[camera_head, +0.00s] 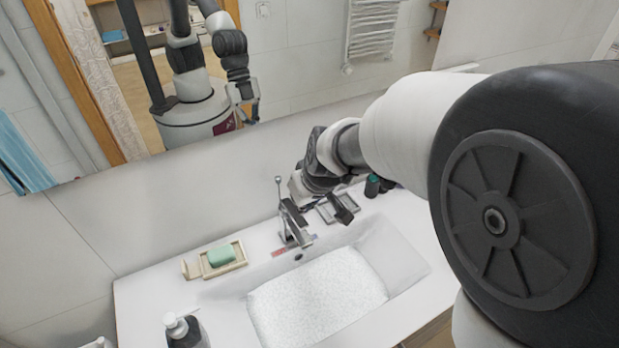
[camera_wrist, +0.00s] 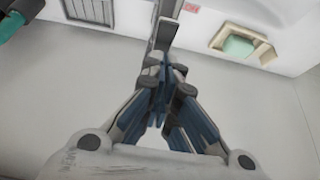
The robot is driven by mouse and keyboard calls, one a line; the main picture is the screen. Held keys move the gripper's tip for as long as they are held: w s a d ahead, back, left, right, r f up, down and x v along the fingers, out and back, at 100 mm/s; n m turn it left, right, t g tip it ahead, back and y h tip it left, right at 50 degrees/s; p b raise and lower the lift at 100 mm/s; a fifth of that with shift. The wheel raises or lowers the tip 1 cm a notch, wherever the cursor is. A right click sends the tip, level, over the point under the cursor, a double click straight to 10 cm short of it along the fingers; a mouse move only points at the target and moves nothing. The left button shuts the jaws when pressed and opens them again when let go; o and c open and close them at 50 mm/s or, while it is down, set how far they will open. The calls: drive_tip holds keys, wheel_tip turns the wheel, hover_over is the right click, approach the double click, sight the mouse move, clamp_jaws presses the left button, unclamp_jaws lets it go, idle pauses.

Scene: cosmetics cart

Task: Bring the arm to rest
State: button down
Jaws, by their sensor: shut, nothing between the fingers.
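My arm (camera_head: 410,125) reaches from the right foreground of the head view over the counter towards the wall. My gripper (camera_wrist: 168,78) is shut and empty in the wrist view, with its blue-lined fingers drawn together. In the head view the gripper (camera_head: 312,182) is dark and small, just above and behind the faucet (camera_head: 293,222). The grey faucet also shows beyond the fingertips in the wrist view (camera_wrist: 166,28). I cannot tell the exact gap between fingers and faucet, and the fingertips are hard to make out in the head view.
The white counter holds a sink (camera_head: 315,300), a soap dish (camera_head: 240,262) with green soap (camera_head: 222,254), a pump bottle (camera_head: 185,331) at front left and a dark bottle (camera_head: 372,186) behind. A mirror (camera_head: 300,50) on the wall reflects my body. The left counter has some free room.

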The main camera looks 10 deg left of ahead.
drive_tip(key=s+d+f+v, duration=0.1)
drive_tip(key=v, duration=0.9)
drive_tip(key=s+d+m+h+b, duration=0.3)
drive_tip(key=s+d+m, duration=0.4)
drive_tip(key=s+d, duration=1.2)
drive_tip(key=shift+s+d, duration=0.25)
drive_tip(key=shift+s, duration=0.2)
